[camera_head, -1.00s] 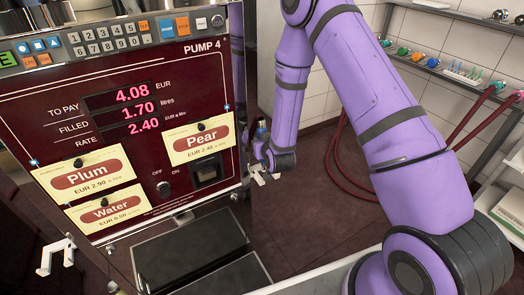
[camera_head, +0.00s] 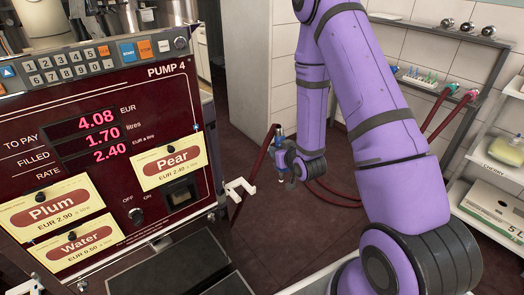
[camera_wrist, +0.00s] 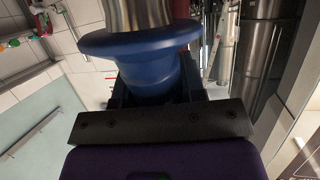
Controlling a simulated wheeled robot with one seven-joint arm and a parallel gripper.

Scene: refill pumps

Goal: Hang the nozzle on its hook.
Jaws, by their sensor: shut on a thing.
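My gripper (camera_head: 281,165) is beside the right side of the pump, shut on the nozzle. The nozzle (camera_head: 279,138) shows as a small blue piece above the gripper in the head view. In the wrist view its blue flanged collar (camera_wrist: 140,42) and metal part (camera_wrist: 138,13) fill the space at the jaws (camera_wrist: 155,92). A white hook (camera_head: 240,187) sticks out from the pump's right side, to the left of and slightly below my gripper, with a gap between them. Much of the nozzle is hidden by the gripper.
The maroon pump (camera_head: 100,130) stands at left, with Plum, Pear and Water labels. Another white hook (camera_head: 22,287) is at its lower left. Red hoses (camera_head: 440,112) hang at right and behind the gripper. Shelves (camera_head: 490,200) stand at right. Dark floor lies between.

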